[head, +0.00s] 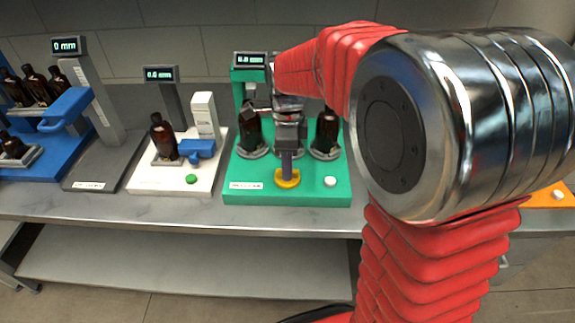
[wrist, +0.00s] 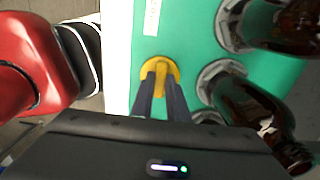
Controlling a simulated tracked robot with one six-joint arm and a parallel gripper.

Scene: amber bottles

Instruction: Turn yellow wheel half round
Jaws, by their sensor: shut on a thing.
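The yellow wheel (head: 287,179) sits at the front of the green station (head: 243,192), left of a white button (head: 330,182). It also shows in the wrist view (wrist: 173,70), with a raised yellow bar across it. My gripper (head: 287,172) points down at the wheel from above. In the wrist view its two dark fingers (wrist: 161,82) are close together on either side of the yellow bar, shut on it. The fingers cover part of the wheel. A small display (head: 250,59) stands behind on the green station.
Amber bottles stand on round holders on the green station, including one at the right (head: 326,133) and one at the left (head: 250,132). A white station (head: 137,180) with a bottle, a blue part and a green button stands to the left.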

